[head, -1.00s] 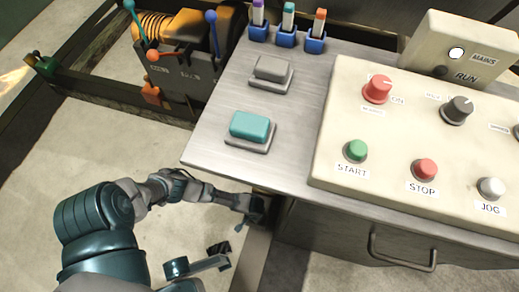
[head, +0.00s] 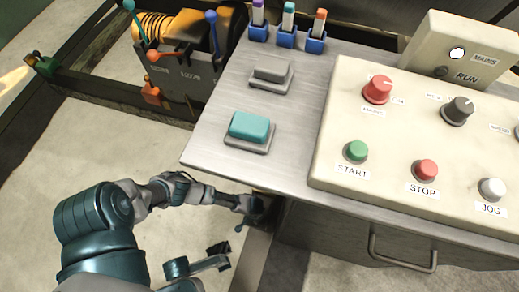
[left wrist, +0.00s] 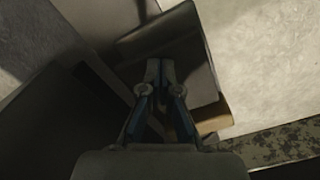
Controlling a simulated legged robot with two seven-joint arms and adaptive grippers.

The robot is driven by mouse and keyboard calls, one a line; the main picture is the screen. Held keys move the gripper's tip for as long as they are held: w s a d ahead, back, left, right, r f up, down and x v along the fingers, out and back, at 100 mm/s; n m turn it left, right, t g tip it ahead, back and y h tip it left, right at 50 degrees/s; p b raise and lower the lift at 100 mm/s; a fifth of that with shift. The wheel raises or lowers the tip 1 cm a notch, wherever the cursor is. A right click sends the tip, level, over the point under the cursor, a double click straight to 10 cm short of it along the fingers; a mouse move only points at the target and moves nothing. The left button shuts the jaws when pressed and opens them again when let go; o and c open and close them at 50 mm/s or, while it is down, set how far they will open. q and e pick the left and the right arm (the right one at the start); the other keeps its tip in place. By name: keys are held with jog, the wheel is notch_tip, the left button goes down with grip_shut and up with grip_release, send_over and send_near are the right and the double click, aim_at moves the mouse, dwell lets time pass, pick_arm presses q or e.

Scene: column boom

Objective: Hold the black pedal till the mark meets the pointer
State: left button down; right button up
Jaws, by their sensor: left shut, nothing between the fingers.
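In the left wrist view, my left gripper (left wrist: 163,72) is shut and empty, its fingertips close together over a dark flat-topped block (left wrist: 194,65) that looks like the black pedal. I cannot tell whether the tips touch it. In the head view, my left gripper (head: 258,212) reaches low beside the front left corner of the cabinet, and the pedal is hard to make out there. A mark and a pointer cannot be made out.
The metal bench (head: 212,135) carries a teal pad (head: 250,126), a grey pad (head: 272,71) and a cream control panel (head: 330,150). The cabinet handle (head: 402,262) sticks out at the front. A lever box with an orange-wound drum (head: 152,27) stands at the upper left. The floor (head: 90,140) at left is open.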

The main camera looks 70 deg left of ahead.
pick_arm(q)
jog(key=shift+a+f, duration=0.1)
jog(key=shift+f, duration=1.3)
jog(key=shift+s, duration=0.1)
dwell(3.2)
dwell(1.0)
